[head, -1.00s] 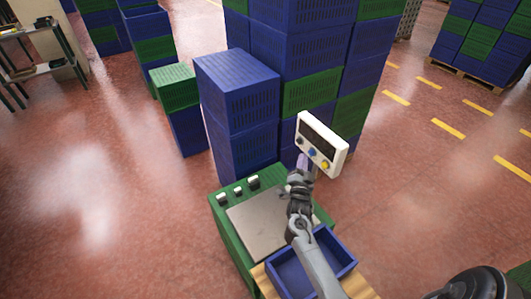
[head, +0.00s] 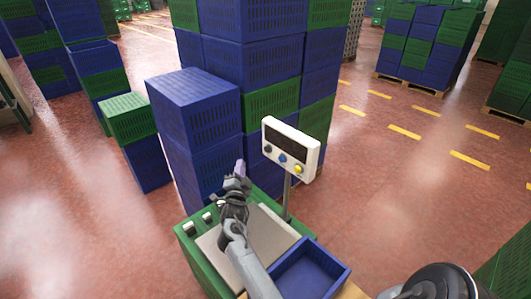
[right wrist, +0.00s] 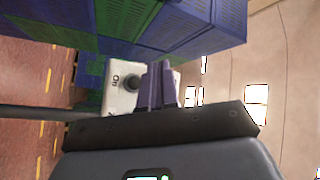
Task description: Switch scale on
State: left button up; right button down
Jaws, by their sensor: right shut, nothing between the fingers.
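The scale has a white display box (head: 291,148) on a post, with a dark screen and a black, a blue and a yellow button along its lower front. Its flat weighing plate (head: 268,236) lies below on a green crate. My right gripper (head: 239,168) is shut and empty, left of the display box in the head view. In the right wrist view, the closed purple fingers (right wrist: 157,85) partly cover the box front (right wrist: 120,88). A dark round button (right wrist: 131,83) beside the word "On" shows just left of the fingertips; contact cannot be told. My left gripper is not in view.
An empty blue tray (head: 310,272) sits right of the plate. Small weights (head: 207,217) stand at the plate's left edge. Stacked blue and green crates (head: 255,60) rise close behind the scale. Open red floor (head: 420,190) lies to the right.

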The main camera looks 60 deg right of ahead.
jog(key=shift+d, duration=0.1)
jog(key=s+d, duration=0.2)
jog(key=d, duration=0.6)
jog(key=shift+s+b, duration=0.35)
jog(key=shift+s, duration=0.05)
jog(key=shift+d, duration=0.15)
dwell(2.0)
jog(key=shift+s+d, duration=0.15)
jog(key=shift+d, duration=0.15)
jog(key=shift+s+d, duration=0.2)
jog(key=shift+d, duration=0.4)
dwell(1.0)
jog(key=shift+a, duration=0.15)
jog(key=shift+w+a, duration=0.3)
jog(key=shift+a, duration=0.5)
jog(key=shift+a, duration=0.1)
jog(key=shift+w+a+p, duration=0.1)
jog(key=shift+w+a, duration=0.2)
jog(key=shift+a, duration=0.45)
jog(key=shift+w+a+p, duration=0.1)
jog(key=shift+w+a, duration=0.15)
jog(key=shift+a, duration=0.55)
jog(key=shift+w+a+p, duration=0.1)
jog(key=shift+w+a, duration=0.2)
jog(key=shift+a, duration=0.45)
